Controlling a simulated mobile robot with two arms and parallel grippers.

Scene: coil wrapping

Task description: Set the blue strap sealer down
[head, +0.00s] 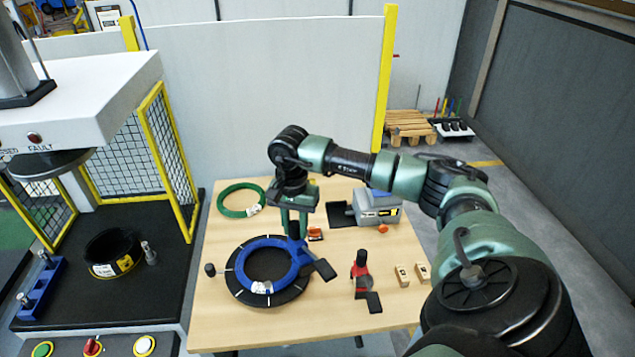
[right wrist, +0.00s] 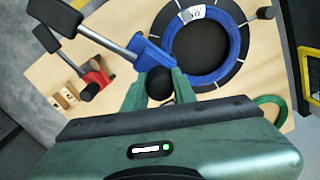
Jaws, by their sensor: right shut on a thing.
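The blue strap sealer (head: 300,250) is held in my right gripper (head: 293,234) near the right edge of the blue coil (head: 243,257). Its black-tipped handles point down and right. In the right wrist view the sealer (right wrist: 152,52) sits between the green fingers of the right gripper (right wrist: 158,88), beside the blue coil (right wrist: 177,62). The coil lies on a black round plate (head: 240,290) on the wooden table (head: 330,318). I cannot tell whether the sealer touches the coil or the table. My left gripper is not in view.
A red tool (head: 360,268) with a black handle stands right of the sealer, with small wooden blocks (head: 402,276) beyond it. A green coil (head: 240,199) and a grey machine (head: 377,207) are at the back. Bare wood lies at the front.

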